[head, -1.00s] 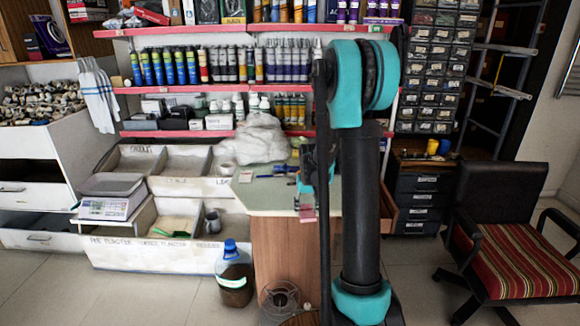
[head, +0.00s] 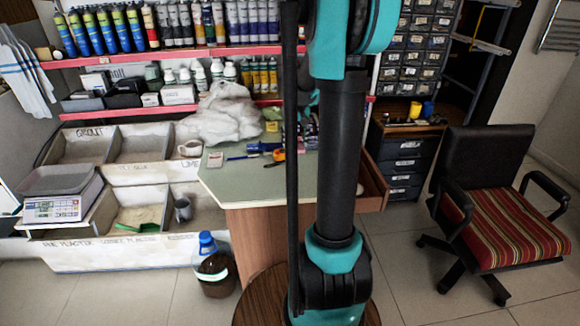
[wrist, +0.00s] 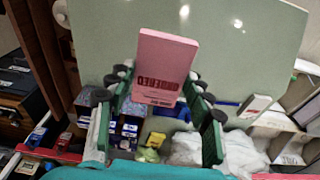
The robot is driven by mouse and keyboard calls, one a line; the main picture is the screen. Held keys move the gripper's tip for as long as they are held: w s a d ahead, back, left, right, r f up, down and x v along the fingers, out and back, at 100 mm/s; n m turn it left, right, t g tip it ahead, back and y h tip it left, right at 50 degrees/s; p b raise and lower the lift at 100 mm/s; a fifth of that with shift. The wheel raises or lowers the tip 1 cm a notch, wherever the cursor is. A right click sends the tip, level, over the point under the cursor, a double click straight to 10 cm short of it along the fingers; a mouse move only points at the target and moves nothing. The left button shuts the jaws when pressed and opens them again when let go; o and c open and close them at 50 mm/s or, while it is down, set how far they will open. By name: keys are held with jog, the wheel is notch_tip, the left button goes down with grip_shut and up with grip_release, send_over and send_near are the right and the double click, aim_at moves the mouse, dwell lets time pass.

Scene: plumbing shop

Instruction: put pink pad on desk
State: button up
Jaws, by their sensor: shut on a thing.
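The pink pad (wrist: 164,62), a small block with dark lettering on it, is between the fingers of my gripper (wrist: 158,84) in the wrist view. The gripper is shut on it. The pale green desk top (wrist: 240,45) lies behind the pad in that view; the gap between pad and desk cannot be judged. In the head view the desk (head: 235,187) stands at the middle, partly covered by my arm. The pad and the gripper's fingertips are hidden there behind my arm.
On the desk lie a small box (head: 215,159), a blue pen (head: 243,157) and an orange item (head: 279,155). A white bag (head: 222,115) sits behind. The desk's front left is bare.

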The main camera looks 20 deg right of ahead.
aim_at(296, 147)
notch_tip(296, 147, down, 14)
jog(key=shift+f, duration=0.1)
dwell(0.4)
jog(key=o, duration=1.2)
jog(key=r, duration=0.4)
jog(key=s+r, duration=0.1)
jog(key=r, duration=0.6)
jog(key=shift+s+a+r, duration=0.15)
jog(key=shift+s+r, duration=0.15)
jog(key=shift+s, duration=0.1)
jog(key=shift+s+a+r, duration=0.1)
jog(key=shift+s+r, duration=0.05)
jog(key=shift+s, duration=0.05)
jog(key=s+a+f, duration=0.2)
jog(key=s+a, duration=0.1)
jog(key=s, duration=0.4)
jog(key=s+a+f+n+t, duration=0.1)
jog(key=s+a, duration=0.3)
jog(key=s, duration=0.4)
jog(key=s+a+f+n+t, duration=0.1)
jog(key=s+a+f, duration=0.2)
jog(key=s, duration=0.5)
jog(key=shift+a, duration=0.25)
